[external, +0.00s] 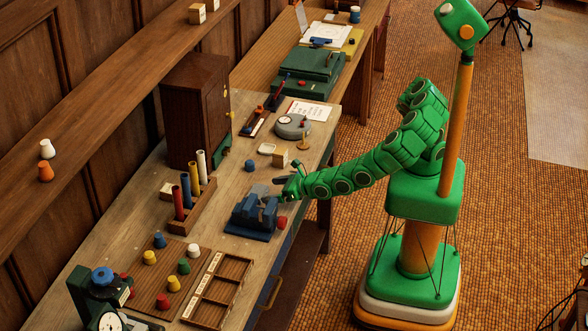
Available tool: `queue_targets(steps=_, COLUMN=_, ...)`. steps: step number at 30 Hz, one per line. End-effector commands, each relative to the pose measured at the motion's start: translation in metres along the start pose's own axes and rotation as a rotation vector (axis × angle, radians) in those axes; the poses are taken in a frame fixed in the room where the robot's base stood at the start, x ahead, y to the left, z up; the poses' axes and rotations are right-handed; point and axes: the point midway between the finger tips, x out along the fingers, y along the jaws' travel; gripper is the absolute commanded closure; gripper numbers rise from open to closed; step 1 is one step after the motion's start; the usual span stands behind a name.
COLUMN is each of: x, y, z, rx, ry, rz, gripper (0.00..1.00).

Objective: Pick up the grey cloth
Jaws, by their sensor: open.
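A small flat grey patch (260,189), which looks like the grey cloth, lies on the wooden bench just behind a blue block-like fixture (255,216). It is small and partly hidden, so its outline and folds cannot be made out. My gripper (280,188) is at the end of my green arm, low over the bench, just to the right of the grey patch. Its dark fingers are open and point left toward it. I see nothing between them. I cannot tell whether the fingers touch the bench or the cloth.
A red knob (281,223) sits at the fixture's right side, below my gripper. A rack of coloured cylinders (192,206) stands to the left. A tall wooden cabinet (190,110) stands against the wall.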

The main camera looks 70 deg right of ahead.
Motion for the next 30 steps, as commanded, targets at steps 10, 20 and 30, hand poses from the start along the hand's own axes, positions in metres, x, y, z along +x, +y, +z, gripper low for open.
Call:
queue_targets(steps=10, x=0.024, y=0.001, z=-0.001, rx=0.002, ry=0.005, rz=-0.002, gripper=0.0)
queue_targets(steps=20, x=0.052, y=0.001, z=0.001, rx=0.001, ry=0.002, rz=-0.003, gripper=0.0)
queue_targets(steps=30, x=0.055, y=0.002, z=0.002, rx=0.0, ry=0.001, rz=-0.001, gripper=0.03)
